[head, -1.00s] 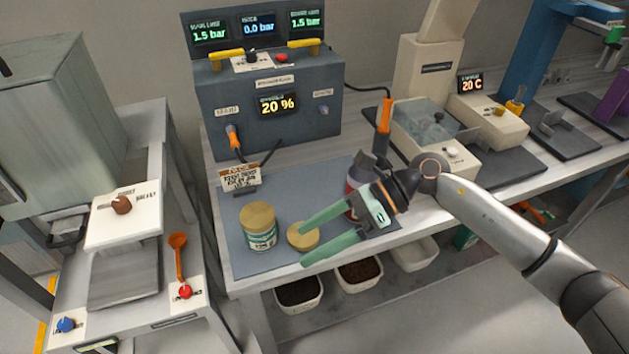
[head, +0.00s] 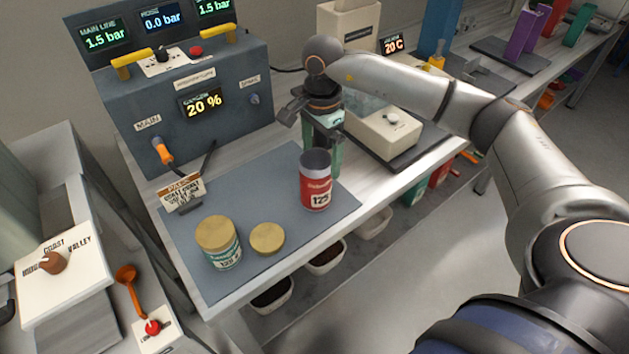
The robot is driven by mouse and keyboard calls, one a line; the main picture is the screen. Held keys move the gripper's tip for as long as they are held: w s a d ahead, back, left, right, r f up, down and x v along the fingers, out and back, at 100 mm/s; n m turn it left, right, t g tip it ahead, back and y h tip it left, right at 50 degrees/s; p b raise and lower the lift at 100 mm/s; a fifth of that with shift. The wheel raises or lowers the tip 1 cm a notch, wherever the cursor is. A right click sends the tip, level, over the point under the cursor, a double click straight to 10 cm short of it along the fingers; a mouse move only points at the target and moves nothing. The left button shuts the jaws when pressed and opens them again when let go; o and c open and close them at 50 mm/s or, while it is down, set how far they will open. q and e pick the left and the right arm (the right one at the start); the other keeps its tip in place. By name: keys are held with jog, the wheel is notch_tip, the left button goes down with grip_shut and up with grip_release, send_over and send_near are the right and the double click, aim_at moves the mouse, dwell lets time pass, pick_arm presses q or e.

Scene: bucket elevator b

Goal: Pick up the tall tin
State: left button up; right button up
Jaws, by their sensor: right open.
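The tall tin (head: 316,188) is red with a white band, a "125" label and a dark open-looking top. It stands upright on the grey-blue mat (head: 285,165). My right gripper (head: 328,158) points down just behind the tin, its green fingers partly hidden by it. It is open; I cannot tell whether a finger touches the tin. A shorter tin (head: 219,246) with a gold top and teal label stands at the mat's front left. A gold lid (head: 267,238) lies beside it. My left gripper is not in view.
A dark control box (head: 190,100) with displays stands at the back left, and a small sign (head: 182,192) stands before it. A cream device (head: 385,130) is to the right. White bins (head: 272,296) sit below the bench edge. The mat's middle is clear.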

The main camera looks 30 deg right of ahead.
jog(key=shift+w+a+f+p, duration=0.1)
jog(key=shift+a+f+p, duration=0.1)
jog(key=shift+f, duration=0.8)
jog(key=shift+w+a+f+p, duration=0.1)
jog(key=shift+a+f+p, duration=0.05)
jog(key=shift+f, duration=0.8)
jog(key=shift+a+f+p, duration=0.15)
jog(key=shift+f+p, duration=0.05)
jog(key=shift+f, duration=0.8)
jog(key=c, duration=1)
jog(key=shift+r, duration=0.1)
